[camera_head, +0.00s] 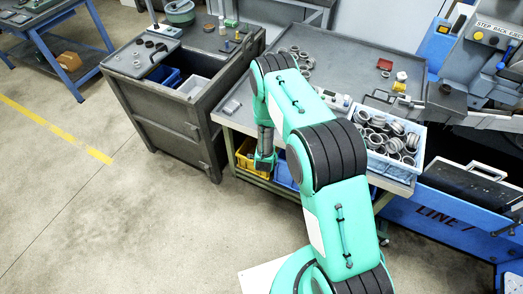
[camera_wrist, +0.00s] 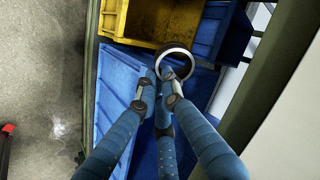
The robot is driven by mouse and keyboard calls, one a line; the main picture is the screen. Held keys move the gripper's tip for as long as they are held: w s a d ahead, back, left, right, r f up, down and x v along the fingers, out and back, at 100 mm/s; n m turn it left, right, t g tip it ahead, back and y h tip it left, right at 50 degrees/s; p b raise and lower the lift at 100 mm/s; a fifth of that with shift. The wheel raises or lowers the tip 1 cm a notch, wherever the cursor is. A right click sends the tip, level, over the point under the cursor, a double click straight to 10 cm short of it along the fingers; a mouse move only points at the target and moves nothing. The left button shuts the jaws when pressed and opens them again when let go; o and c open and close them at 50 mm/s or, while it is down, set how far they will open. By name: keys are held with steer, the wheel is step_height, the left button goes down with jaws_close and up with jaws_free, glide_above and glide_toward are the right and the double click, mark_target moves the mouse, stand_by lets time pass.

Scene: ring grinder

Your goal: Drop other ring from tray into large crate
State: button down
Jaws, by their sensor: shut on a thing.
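My gripper (camera_wrist: 162,84) is shut on a grey metal ring (camera_wrist: 175,47) in the wrist view. The ring sits at the fingertips, and its hole shows. Below it are a blue crate (camera_wrist: 118,85) and, farther up the picture, a yellow crate (camera_wrist: 140,18). In the head view my arm reaches down at the near side of the workbench, close to the yellow crate (camera_head: 243,160) on the lower shelf. The ring cannot be made out there. A large light-blue crate (camera_head: 421,148) full of rings stands on the bench top.
Loose rings (camera_head: 297,58) lie on the bench top (camera_head: 345,62). Another blue crate (camera_wrist: 236,32) stands beside the yellow one, near a green frame post (camera_wrist: 285,60). A grey cabinet (camera_head: 165,115) stands left of the bench. The floor (camera_head: 110,210) in front is clear.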

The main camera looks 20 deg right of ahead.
steer(key=s+d+f+m+t+h+p, duration=0.1)
steer(key=s+d+f+m+t+h, duration=0.15)
steer(key=s+d, duration=0.45)
steer(key=s+d+f+m+t+h, duration=0.15)
steer(key=s+d+f+h, duration=0.25)
steer(key=d, duration=0.7)
steer(key=s+d+r+m+h+p, duration=0.1)
steer(key=s+d+h, duration=0.1)
steer(key=s, duration=0.9)
steer(key=s+d+r+h+p, duration=0.1)
steer(key=s+d+h, duration=0.1)
steer(key=s, duration=0.9)
steer(key=shift+s+d+r+m+t, duration=0.3)
steer(key=shift+s+d+m, duration=0.1)
steer(key=shift+d, duration=0.15)
steer(key=shift+w+d, duration=0.1)
steer(key=shift+w, duration=0.05)
steer(key=w+a+f+b+x, duration=0.1)
steer(key=b+x, duration=0.5)
steer(key=x, duration=1.3)
steer(key=shift+w+b, duration=0.4)
steer(key=shift+d, duration=0.15)
steer(key=shift+r+y+p, duration=0.2)
steer(key=shift+y+p, duration=0.05)
steer(key=shift+p, duration=0.5)
